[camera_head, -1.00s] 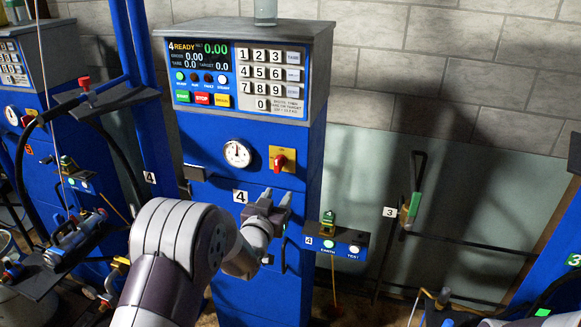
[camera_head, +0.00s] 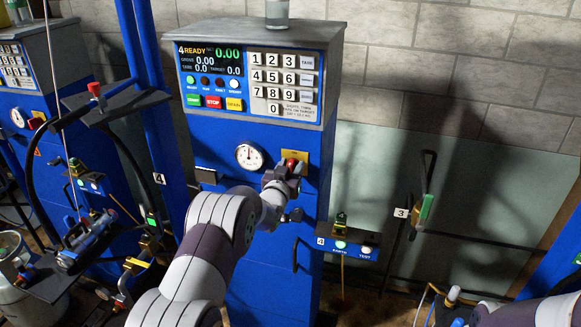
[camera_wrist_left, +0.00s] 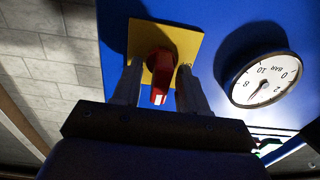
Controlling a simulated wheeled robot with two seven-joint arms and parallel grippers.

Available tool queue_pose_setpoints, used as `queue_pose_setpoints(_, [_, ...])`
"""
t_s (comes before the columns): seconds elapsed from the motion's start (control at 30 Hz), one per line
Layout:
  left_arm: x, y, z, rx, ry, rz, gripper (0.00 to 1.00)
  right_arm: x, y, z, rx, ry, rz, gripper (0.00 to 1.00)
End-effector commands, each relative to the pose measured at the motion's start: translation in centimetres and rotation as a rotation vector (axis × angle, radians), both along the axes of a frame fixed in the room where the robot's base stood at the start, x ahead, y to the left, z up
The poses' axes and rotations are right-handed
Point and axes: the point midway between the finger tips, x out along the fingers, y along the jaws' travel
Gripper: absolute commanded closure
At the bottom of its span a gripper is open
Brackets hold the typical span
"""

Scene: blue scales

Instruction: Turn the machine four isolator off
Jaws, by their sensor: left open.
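Machine four (camera_head: 255,215) is a blue cabinet with a lit "4 READY" display. Its isolator is a red knob (camera_head: 292,161) on a yellow plate (camera_head: 303,156), right of the dial gauge. My left gripper (camera_head: 285,174) is at the knob and partly covers it. In the left wrist view the red knob (camera_wrist_left: 160,70) sits between the two open fingers (camera_wrist_left: 160,88), in front of the yellow plate (camera_wrist_left: 172,40). A white mark shows at the knob's near end. Whether the fingers touch it I cannot tell. My right gripper is not seen.
A round pressure gauge (camera_head: 248,157) is left of the isolator. A small earth/test bracket (camera_head: 347,250) sticks out at the cabinet's right. A hose stand (camera_head: 110,105) is at the left. Part of my right arm shows at the bottom right.

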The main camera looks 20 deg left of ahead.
Motion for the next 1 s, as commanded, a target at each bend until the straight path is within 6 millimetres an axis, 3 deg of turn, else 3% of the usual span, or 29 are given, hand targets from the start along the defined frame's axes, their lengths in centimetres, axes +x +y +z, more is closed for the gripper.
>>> queue_pose_setpoints(0.07, [0.0,0.0,0.0,0.0,0.0,0.0,0.61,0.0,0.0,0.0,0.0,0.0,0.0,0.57])
queue_pose_setpoints(0.1, [0.0,0.0,0.0,0.0,0.0,0.0,0.74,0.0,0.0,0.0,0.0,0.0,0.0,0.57])
queue_pose_setpoints(0.2, [0.0,0.0,0.0,0.0,0.0,0.0,1.0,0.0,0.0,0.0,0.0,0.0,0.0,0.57])
queue_pose_setpoints(0.57, [0.0,0.0,-0.3,-0.035,0.002,0.0,1.0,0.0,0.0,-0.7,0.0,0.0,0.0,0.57])
queue_pose_setpoints(1.0, [-0.1,0.3,-0.7,-0.356,0.012,0.0,1.0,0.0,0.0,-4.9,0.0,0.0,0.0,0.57])
